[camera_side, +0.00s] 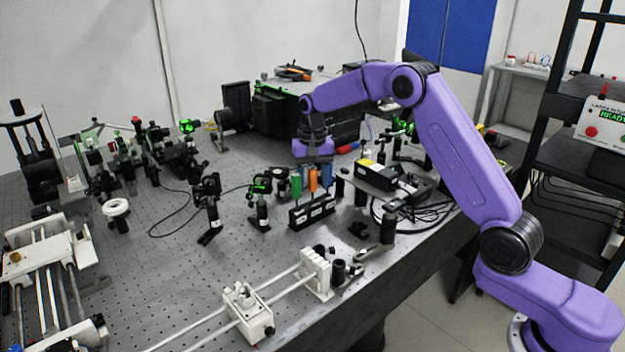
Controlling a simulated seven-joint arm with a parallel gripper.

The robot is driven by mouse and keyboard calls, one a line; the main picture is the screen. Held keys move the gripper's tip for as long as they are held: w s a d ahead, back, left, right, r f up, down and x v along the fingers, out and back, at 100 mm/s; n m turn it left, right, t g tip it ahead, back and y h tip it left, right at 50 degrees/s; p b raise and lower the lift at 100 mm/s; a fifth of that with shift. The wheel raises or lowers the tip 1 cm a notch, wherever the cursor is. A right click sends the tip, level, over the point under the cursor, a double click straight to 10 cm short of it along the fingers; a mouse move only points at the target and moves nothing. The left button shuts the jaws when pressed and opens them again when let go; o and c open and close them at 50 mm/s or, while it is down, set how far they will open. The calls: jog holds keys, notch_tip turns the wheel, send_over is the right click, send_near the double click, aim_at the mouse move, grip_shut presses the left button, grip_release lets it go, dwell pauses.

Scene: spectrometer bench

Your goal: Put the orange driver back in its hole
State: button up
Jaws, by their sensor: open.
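My gripper (314,160) points down just above and behind the driver handles. It is open, and its fingers are small and partly hidden in this view. I cannot tell whether they touch the orange handle.
Optical mounts (260,205) stand left of the rack. A dark box (290,110) stands behind my gripper. A black and yellow device (378,175) and cables lie to the right. Some bare perforated bench shows at front left.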

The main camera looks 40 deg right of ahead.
notch_tip(320, 180, up, 10)
jog(key=shift+r, duration=0.2)
jog(key=s+a+f+n, duration=0.1)
jog(key=s+a+f, duration=0.1)
jog(key=s+a, duration=0.8)
jog(key=shift+s+a, duration=0.2)
jog(key=shift+s, duration=0.65)
jog(key=s+d+f+n, duration=0.2)
jog(key=s+n, duration=0.6)
jog(key=s, duration=0.8)
jog(key=s+d+f+n, duration=0.1)
jog(key=s+d+n, duration=0.3)
jog(key=s+n, duration=0.5)
jog(key=s, duration=0.7)
jog(key=shift+s+f+n, duration=0.15)
jog(key=shift+f+n, duration=0.15)
jog(key=shift+f, duration=0.05)
